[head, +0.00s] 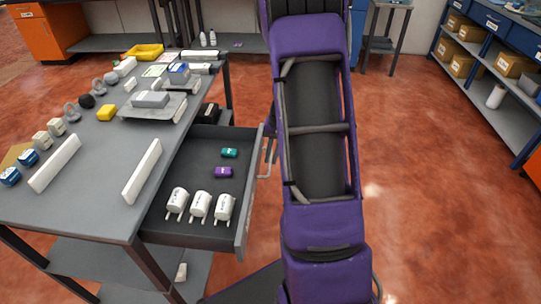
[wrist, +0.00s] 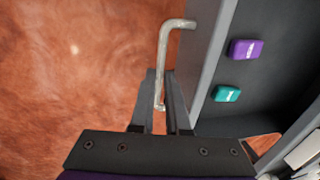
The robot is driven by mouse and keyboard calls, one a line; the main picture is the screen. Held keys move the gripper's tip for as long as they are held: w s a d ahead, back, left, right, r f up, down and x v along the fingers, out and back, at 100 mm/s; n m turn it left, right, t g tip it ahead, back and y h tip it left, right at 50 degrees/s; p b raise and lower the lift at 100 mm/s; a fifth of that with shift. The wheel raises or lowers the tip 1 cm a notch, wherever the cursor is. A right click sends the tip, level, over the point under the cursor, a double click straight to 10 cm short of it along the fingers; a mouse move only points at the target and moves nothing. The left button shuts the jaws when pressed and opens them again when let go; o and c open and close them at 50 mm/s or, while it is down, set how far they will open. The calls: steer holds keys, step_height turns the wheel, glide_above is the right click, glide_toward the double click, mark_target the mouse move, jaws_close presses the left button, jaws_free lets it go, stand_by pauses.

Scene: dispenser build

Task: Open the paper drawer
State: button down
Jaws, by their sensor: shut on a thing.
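The drawer (head: 200,162) under the grey table is pulled out in the head view, its inside exposed. It holds a teal block (head: 229,153), a purple block (head: 223,172) and three white cylindrical parts (head: 199,206). Its bar handle (head: 265,172) is on the right-hand front panel. In the wrist view the silver handle (wrist: 164,50) runs down between the fingers of my gripper (wrist: 160,88), which is shut on it. The wrist view also shows the drawer's purple block (wrist: 245,49) and teal block (wrist: 227,93). In the head view my arm mostly hides the gripper.
The grey table (head: 95,185) bears two white bars, several small blocks, weights and a scale (head: 150,104). A yellow tray (head: 143,52) lies at its far end. A shelf with cardboard boxes (head: 470,33) stands at the right. The red floor (head: 430,200) right of my arm is clear.

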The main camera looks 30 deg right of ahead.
steer(key=c, duration=0.9)
jaws_free()
steer(key=shift+r, duration=0.15)
step_height(320, 180, up, 17)
steer(key=s+d+p, duration=0.2)
steer(key=shift+d, duration=0.35)
steer(key=shift+w, duration=0.1)
